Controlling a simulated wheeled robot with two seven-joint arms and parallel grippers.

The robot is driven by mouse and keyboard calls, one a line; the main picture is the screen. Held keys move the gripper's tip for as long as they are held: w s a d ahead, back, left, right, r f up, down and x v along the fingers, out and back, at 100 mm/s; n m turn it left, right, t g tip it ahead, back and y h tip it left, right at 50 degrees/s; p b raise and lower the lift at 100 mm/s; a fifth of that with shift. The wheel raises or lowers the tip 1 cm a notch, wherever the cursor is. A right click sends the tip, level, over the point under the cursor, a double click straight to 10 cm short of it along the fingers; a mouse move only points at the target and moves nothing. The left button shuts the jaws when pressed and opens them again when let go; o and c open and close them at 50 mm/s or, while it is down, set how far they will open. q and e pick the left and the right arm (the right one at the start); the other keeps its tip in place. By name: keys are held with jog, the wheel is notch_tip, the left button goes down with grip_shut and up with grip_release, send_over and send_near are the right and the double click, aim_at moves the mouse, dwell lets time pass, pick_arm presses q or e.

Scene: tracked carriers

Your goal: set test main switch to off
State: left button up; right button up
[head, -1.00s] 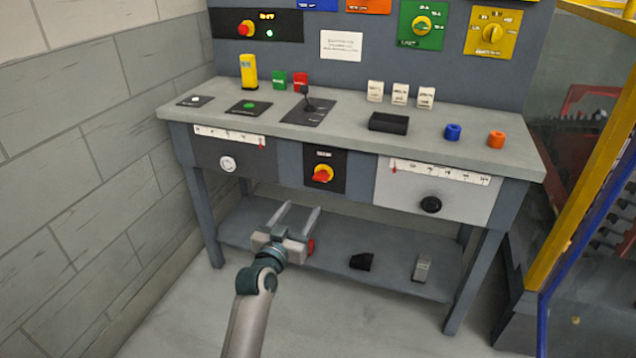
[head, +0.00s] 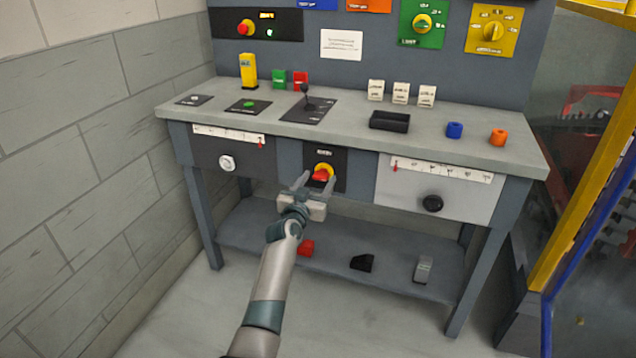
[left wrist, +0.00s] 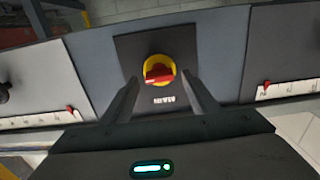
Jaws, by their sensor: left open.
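A red rotary handle on a yellow disc, which looks like the main switch (head: 321,173), is mounted on a black plate on the bench front, between two drawers. My left gripper (head: 317,183) is open in front of the switch. In the left wrist view its fingers (left wrist: 161,82) stand to either side of the handle's lower part; contact cannot be told. My right gripper is out of view.
A white-knobbed drawer (head: 227,162) is left of the switch and a black-knobbed drawer (head: 432,204) right. The bench top (head: 350,138) carries a joystick, buttons and a black tray (head: 389,121). The lower shelf (head: 335,253) holds a red block (head: 306,247).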

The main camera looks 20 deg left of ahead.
pick_arm(q)
jog(key=shift+w, duration=0.25)
jog(key=shift+c, duration=0.6)
jog(key=c, duration=0.9)
jog(key=shift+c, duration=0.2)
